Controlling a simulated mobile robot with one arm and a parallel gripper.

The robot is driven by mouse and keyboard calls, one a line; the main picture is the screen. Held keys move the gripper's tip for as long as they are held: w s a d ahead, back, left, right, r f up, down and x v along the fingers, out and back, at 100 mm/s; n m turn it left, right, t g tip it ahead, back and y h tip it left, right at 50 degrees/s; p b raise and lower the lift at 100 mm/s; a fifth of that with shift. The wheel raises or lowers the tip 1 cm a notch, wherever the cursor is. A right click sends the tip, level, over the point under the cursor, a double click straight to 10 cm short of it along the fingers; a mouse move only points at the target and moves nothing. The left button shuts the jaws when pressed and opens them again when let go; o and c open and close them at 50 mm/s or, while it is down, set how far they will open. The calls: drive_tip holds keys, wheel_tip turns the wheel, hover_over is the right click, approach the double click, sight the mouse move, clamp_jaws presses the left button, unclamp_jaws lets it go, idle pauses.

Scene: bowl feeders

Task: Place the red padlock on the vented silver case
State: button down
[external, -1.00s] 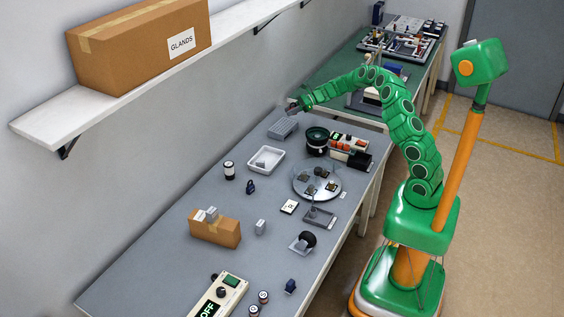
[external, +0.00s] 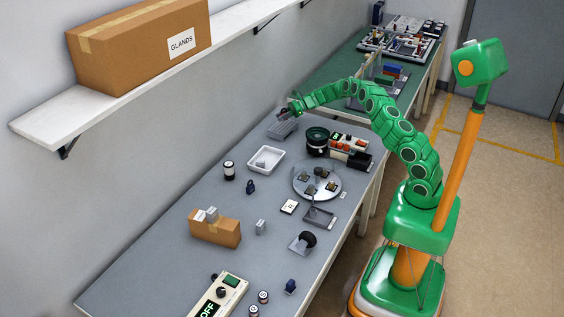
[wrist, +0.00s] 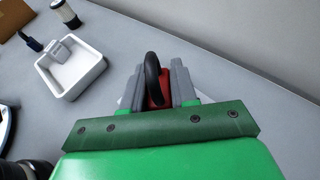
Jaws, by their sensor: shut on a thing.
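The red padlock (wrist: 166,86), with a black shackle, sits between the two grey fingers of my gripper (wrist: 158,82) in the wrist view. My gripper is shut on it. In the external view my gripper (external: 290,109) is over the far left part of the grey bench, just above the vented silver case (external: 282,130). The padlock is too small to make out clearly there. I cannot tell whether the padlock touches the case. In the wrist view my gripper and the padlock hide most of what is below.
A white tray (external: 266,159) stands near the case, with a black spool (external: 317,141) to its right. A round turntable (external: 317,181) holds several small parts. The wall and shelf (external: 190,72) border the left.

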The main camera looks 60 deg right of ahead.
sight(281, 126)
drive_tip(key=shift+w+d+f, duration=0.1)
drive_tip(key=shift+w+f, duration=0.3)
drive_tip(key=shift+f, duration=1.55)
drive_tip(key=shift+f, duration=0.15)
drive_tip(key=c, duration=0.9)
unclamp_jaws()
